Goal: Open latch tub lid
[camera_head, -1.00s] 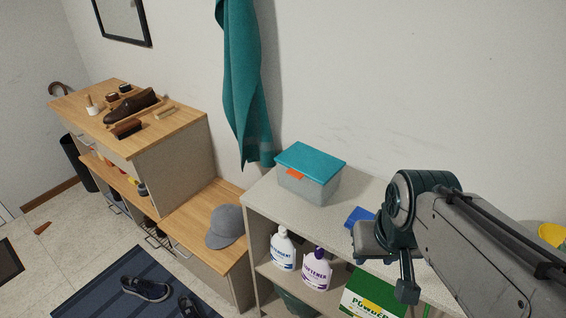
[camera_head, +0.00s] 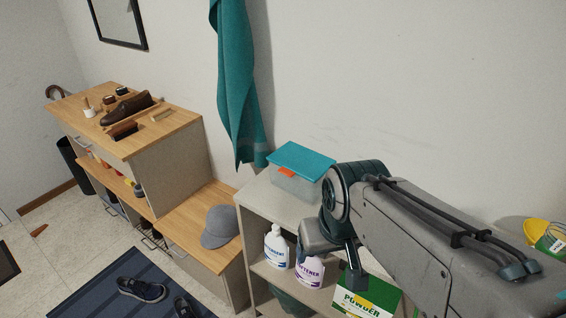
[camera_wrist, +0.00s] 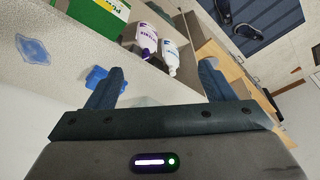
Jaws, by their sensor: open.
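The latch tub is a clear, greyish box (camera_head: 292,187) with a teal lid (camera_head: 303,158) and an orange latch (camera_head: 287,172) on its front. It stands on the pale shelf unit's top, and its lid looks closed. My arm hides part of its right side. My gripper (camera_wrist: 162,77) is open and empty in the wrist view, with its two fingers apart. In the head view my wrist is just right of and in front of the tub, apart from the latch. The tub does not show in the wrist view.
Below are a white detergent bottle (camera_head: 276,247), a softener bottle (camera_head: 309,270) and a green powder box (camera_head: 366,297). A blue object (camera_wrist: 97,78) lies near one finger in the wrist view. A teal towel (camera_head: 238,85) hangs behind; a grey cap (camera_head: 219,227) sits on the lower bench.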

